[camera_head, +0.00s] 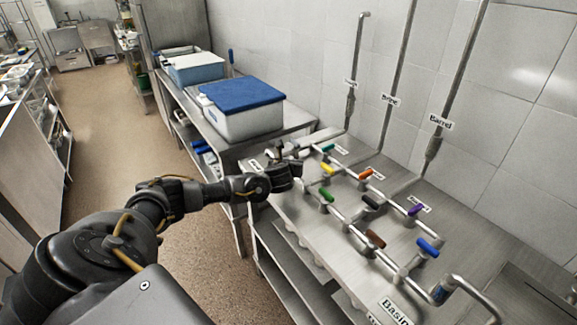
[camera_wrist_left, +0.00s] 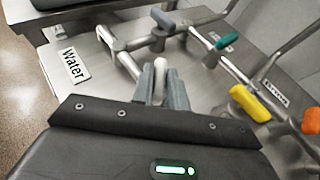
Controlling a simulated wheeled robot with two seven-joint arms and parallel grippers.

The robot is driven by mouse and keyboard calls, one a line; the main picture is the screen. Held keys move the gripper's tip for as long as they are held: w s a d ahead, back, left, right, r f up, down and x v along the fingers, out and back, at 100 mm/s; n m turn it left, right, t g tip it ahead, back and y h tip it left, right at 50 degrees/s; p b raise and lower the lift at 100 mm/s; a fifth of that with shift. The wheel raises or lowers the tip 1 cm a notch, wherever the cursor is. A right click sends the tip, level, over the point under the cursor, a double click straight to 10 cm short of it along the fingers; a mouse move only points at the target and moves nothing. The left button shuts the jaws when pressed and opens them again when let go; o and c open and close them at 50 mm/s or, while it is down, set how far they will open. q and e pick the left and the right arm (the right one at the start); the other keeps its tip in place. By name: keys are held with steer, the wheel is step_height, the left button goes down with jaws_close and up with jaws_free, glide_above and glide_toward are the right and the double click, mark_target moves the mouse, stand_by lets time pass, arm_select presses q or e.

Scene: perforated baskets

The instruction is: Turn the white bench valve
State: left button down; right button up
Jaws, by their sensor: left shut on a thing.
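The white bench valve handle (camera_wrist_left: 160,66) stands between the two grey fingertips of my left gripper (camera_wrist_left: 163,86) in the left wrist view. The fingers are shut on it from both sides. The handle sits on a metal pipe (camera_wrist_left: 125,62) near the "Water" label (camera_wrist_left: 74,64). My right gripper is not in view.
A teal handle (camera_wrist_left: 228,41), a yellow handle (camera_wrist_left: 250,103) and a grey handle (camera_wrist_left: 163,18) stand close by on the pipes. Green (camera_head: 327,194), orange (camera_head: 366,174) and blue (camera_head: 428,247) handles stand further right. A blue-lidded box (camera_head: 242,108) is behind.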

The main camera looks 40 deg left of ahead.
arm_select(q)
steer(key=n+y, duration=0.1)
steer(key=n+g+y+b, duration=0.1)
steer(key=n+b, duration=0.1)
steer(key=shift+w+d+f+g+y, duration=0.15)
steer(key=shift+w+d+g+y, duration=0.1)
steer(key=shift+g+y, duration=0.15)
steer(key=shift+n+g+y+b, duration=0.35)
steer(key=shift+n+g+y, duration=0.45)
steer(key=shift+w+d+r+n+g+y, duration=0.1)
steer(key=shift+n+g+y, duration=0.2)
steer(key=shift+n+g, duration=0.3)
steer(key=shift+w+d+r+n+g+y, duration=0.1)
steer(key=shift+n+g+y, duration=0.2)
steer(key=shift+n+g, duration=0.25)
steer(key=shift+n+g+y, duration=0.4)
steer(key=shift+n+g, duration=0.45)
steer(key=shift+g, duration=0.1)
steer(key=shift+a+f+g+p, duration=0.1)
steer(key=shift+g+p, duration=0.2)
steer(key=c, duration=1.4)
jaws_free()
